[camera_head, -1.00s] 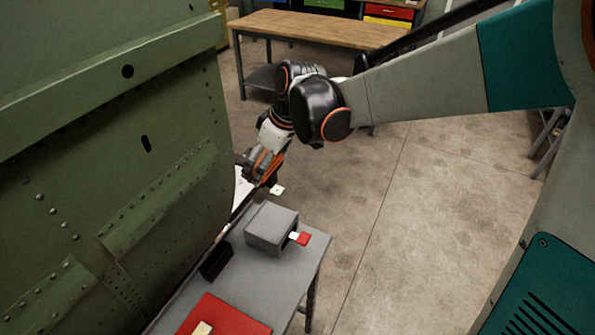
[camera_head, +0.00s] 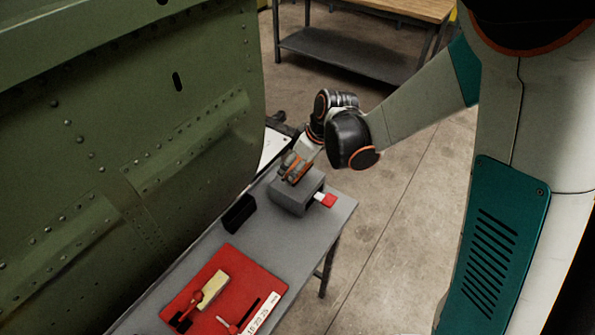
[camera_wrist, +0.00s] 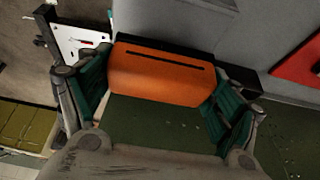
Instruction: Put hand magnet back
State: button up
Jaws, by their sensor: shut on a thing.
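The hand magnet, an orange block with a dark slot (camera_wrist: 158,75), sits between the teal pads of my gripper (camera_wrist: 155,92) in the wrist view. A dark strip shows along its far side. In the head view my gripper (camera_head: 295,168) and the orange magnet are over the grey box (camera_head: 297,196) on the grey workbench (camera_head: 285,250). I cannot tell whether the magnet touches the box. The magnet's underside is hidden.
The green riveted fuselage panel (camera_head: 130,150) stands close along the bench's left side. A white board (camera_head: 270,148) lies beyond the gripper. Floor at right is clear.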

jog(key=shift+f, duration=1.4)
jog(key=shift+f+b, duration=0.1)
jog(key=shift+b, duration=0.25)
jog(key=o, duration=1)
jog(key=shift+o, duration=0.2)
jog(key=p+v, duration=0.3)
jog(key=v, duration=1)
jog(key=s+d+r+m+t+h, duration=0.1)
jog(key=s+d+r+m+t, duration=0.1)
jog(key=s+d+r+m, duration=0.3)
jog(key=s+d+r+m+t+h, duration=0.2)
jog(key=s+d+r+m, duration=0.3)
jog(key=s, duration=0.7)
jog(key=shift+s+d+r+h, duration=0.3)
jog(key=shift+d+r, duration=0.25)
jog(key=shift+d, duration=0.7)
